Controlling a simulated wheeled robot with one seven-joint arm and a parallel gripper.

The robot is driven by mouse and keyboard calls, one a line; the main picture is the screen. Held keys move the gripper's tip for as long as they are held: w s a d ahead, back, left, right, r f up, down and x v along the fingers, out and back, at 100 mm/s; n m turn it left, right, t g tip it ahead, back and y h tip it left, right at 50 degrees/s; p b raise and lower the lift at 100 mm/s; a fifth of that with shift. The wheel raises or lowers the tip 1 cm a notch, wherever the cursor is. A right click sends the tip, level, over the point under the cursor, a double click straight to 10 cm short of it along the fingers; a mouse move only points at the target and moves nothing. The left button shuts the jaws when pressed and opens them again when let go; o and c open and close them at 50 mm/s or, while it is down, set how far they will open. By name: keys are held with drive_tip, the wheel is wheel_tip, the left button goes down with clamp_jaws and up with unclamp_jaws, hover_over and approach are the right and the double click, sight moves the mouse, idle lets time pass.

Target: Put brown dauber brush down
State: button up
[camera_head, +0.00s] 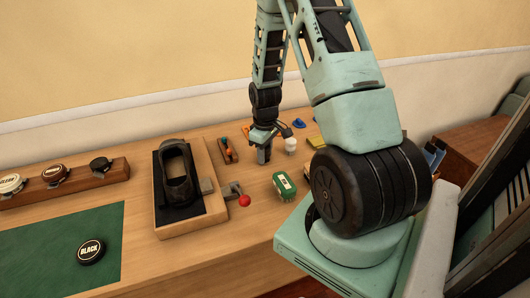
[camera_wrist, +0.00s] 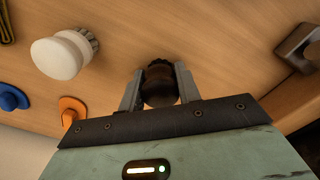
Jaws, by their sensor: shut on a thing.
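The dauber brush (camera_wrist: 160,84) shows in the wrist view as a dark brown, rounded knob between my two fingers. My gripper (camera_wrist: 160,92) is shut on it. In the head view my gripper (camera_head: 264,152) points down over the wooden table (camera_head: 150,270), in the gap between the wooden stand and a white-knobbed brush. The held brush is mostly hidden there by the fingers. Its lower end is hidden, so I cannot tell whether it touches the table. The white-knobbed brush (camera_head: 291,145) stands apart from my gripper, and it also shows in the wrist view (camera_wrist: 58,56).
A wooden stand (camera_head: 215,208) holds a dark shoe form. Orange (camera_wrist: 72,106) and blue (camera_wrist: 12,97) pieces lie nearby. A green mat (camera_head: 50,255) carries a black tin (camera_head: 91,250).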

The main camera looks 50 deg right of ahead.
drive_tip(key=o, duration=1.1)
drive_tip(key=shift+c, duration=0.2)
wheel_tip(320, 180, up, 12)
drive_tip(key=a+r+n, duration=0.1)
drive_tip(key=a+r, duration=0.2)
drive_tip(key=a, duration=0.9)
drive_tip(key=a+r+n, duration=0.2)
drive_tip(key=a, duration=0.9)
drive_tip(key=s+a+r+n, duration=0.2)
drive_tip(key=s+a+n, duration=0.1)
drive_tip(key=s+a, duration=1.4)
drive_tip(key=shift+a+r+y, duration=0.3)
drive_tip(key=shift+r, duration=0.1)
